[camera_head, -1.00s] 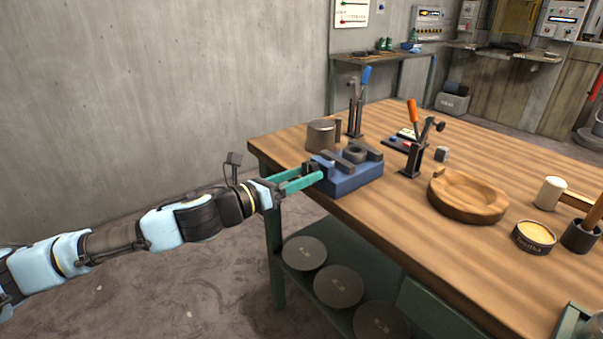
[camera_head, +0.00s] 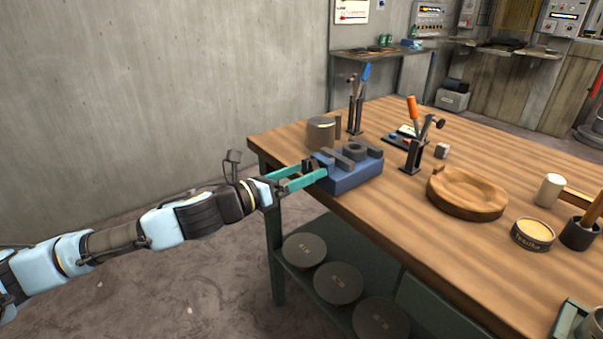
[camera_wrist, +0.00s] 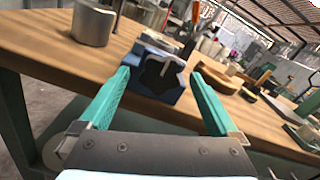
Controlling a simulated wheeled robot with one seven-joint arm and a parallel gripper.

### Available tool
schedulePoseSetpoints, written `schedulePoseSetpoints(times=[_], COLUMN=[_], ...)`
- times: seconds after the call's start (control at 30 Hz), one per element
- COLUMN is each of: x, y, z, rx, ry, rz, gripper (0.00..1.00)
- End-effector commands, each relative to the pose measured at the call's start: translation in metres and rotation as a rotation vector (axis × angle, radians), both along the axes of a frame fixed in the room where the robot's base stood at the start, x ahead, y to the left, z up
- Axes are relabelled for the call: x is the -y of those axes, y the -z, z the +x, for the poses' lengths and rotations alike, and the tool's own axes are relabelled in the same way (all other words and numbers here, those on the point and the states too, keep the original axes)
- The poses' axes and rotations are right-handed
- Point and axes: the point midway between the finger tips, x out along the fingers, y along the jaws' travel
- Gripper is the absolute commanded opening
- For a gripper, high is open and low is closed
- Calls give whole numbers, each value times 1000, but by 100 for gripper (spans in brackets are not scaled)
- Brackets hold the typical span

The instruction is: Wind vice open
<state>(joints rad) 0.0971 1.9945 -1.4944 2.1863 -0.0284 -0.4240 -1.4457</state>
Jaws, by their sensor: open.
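The vice (camera_head: 352,178) has a blue base and grey jaws and sits on the near left edge of the wooden workbench. A round grey piece (camera_head: 355,151) shows at its jaws. Its dark lobed handle (camera_wrist: 158,74) faces me in the wrist view. My gripper (camera_head: 315,173) has two teal fingers at the handle end of the vice. In the wrist view my gripper (camera_wrist: 159,76) is open, with one finger on each side of the handle and gaps visible. I cannot tell whether either finger touches the handle.
A grey metal mug (camera_head: 321,133) stands just behind the vice. A blue-handled clamp (camera_head: 356,105) and an orange-handled clamp (camera_head: 412,145) stand farther back. A wooden bowl (camera_head: 467,194) lies to the right. Round weights (camera_head: 338,284) rest on the lower shelf.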

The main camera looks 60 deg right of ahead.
Motion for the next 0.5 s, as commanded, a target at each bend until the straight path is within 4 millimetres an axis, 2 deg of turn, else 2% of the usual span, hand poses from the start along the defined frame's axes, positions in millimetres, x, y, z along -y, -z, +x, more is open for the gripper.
schedulePoseSetpoints(times=[0.27,0.37,0.5], x=[-5,-16,-42], y=[0,1,2], z=[3,7,16], rx=[2,2,2], ry=[-1,-3,-3], rz=[-1,-2,-1], gripper=[96,96,96])
